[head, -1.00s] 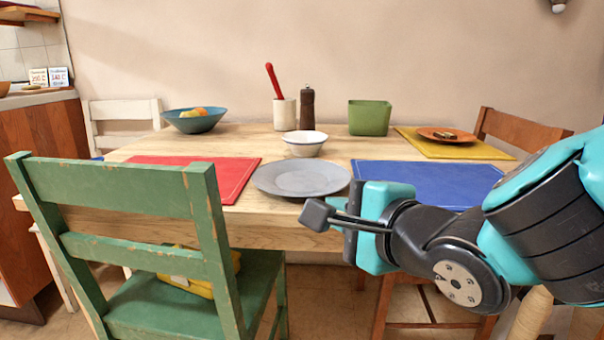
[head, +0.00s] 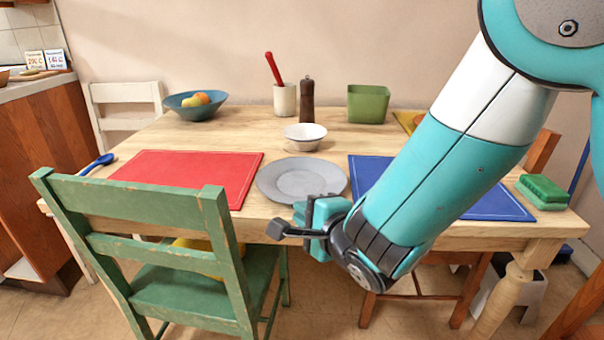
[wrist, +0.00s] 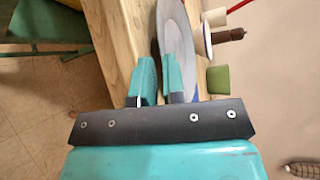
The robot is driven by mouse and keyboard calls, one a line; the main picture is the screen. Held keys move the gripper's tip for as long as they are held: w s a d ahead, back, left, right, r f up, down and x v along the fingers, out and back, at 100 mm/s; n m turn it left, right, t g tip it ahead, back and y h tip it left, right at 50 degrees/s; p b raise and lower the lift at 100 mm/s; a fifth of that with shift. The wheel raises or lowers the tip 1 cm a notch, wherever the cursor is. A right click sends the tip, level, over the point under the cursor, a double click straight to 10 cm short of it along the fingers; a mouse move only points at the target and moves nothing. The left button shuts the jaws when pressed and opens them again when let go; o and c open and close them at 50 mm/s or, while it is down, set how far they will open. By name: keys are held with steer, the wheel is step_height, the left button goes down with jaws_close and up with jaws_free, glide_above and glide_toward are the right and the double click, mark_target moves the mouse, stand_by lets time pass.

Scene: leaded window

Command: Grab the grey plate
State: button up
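The grey plate (head: 298,178) lies flat near the front edge of the wooden table, between the red and blue placemats. It also shows in the wrist view (wrist: 174,28), seen nearly edge-on. My gripper (head: 318,208) is at the plate's near rim, at the table's front edge. In the wrist view, my gripper's two teal fingers (wrist: 162,72) stand apart with a narrow gap, and the plate's rim runs down towards that gap. The right finger covers part of the plate. Whether the fingers touch the rim cannot be told.
A green chair (head: 140,255) stands left of my gripper. The red placemat (head: 185,175) and blue placemat (head: 470,200) flank the plate. A white bowl (head: 305,137) stands behind it. A pepper mill (head: 307,101), green pot (head: 368,104) and fruit bowl (head: 196,107) stand farther back.

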mark_target(289, 201)
steer(key=p+x, duration=0.4)
steer(key=shift+w+a+r+p, duration=0.15)
steer(key=shift+w+r+p, duration=0.1)
steer(key=shift+p, duration=0.1)
steer(key=shift+w+a+f, duration=0.2)
steer(key=shift+w+f, duration=0.05)
steer(key=shift+f, duration=0.1)
steer(key=shift+c, duration=0.2)
jaws_close()
steer(key=shift+r, duration=0.1)
